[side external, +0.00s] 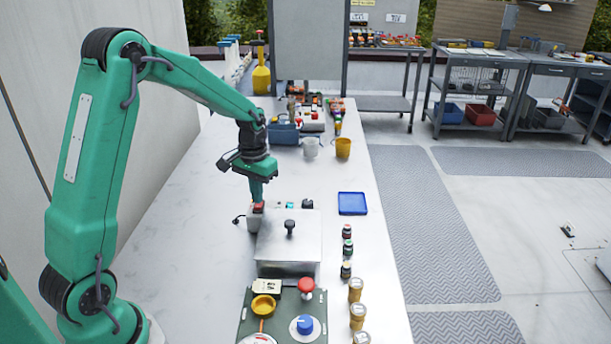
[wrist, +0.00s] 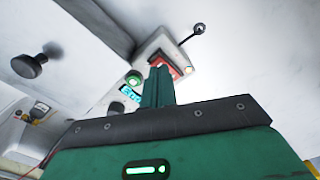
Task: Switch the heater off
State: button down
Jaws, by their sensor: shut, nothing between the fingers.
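A steel box with a black-knobbed lid (side external: 288,236), which looks like the heater, stands on the white bench. At its back left corner is a small light housing (side external: 254,224) with a red switch (side external: 258,208). In the wrist view the red rocker switch (wrist: 183,69) sits on a pale panel beside a lit green button (wrist: 133,79) and a lit display (wrist: 130,94). My gripper (side external: 257,200) is shut and empty, pointing down at the red switch. In the wrist view its fingertips (wrist: 159,72) overlap and partly hide the switch. I cannot tell whether they touch it or which way it is set.
A green control board (side external: 250,325) with a red mushroom button (side external: 306,286) and a blue knob (side external: 305,324) lies in front. Several small jars (side external: 347,250) line the right edge. A blue tray (side external: 352,203) lies at the right. The bench to the left is clear.

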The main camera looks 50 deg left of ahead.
aim_at(258, 206)
jog(key=shift+f, duration=0.75)
dwell(0.7)
jog(key=shift+r, duration=3.5)
jog(key=s+d+r+m+t, duration=0.2)
jog(key=s+d+r+t, duration=0.1)
jog(key=s+d+r, duration=0.65)
jog(key=s+d+r+m+t, duration=0.1)
jog(key=s+d, duration=0.3)
jog(key=s, duration=0.6)
jog(key=shift+s+d+t, duration=0.2)
jog(key=shift+s+t, duration=0.15)
jog(key=shift+t, duration=0.45)
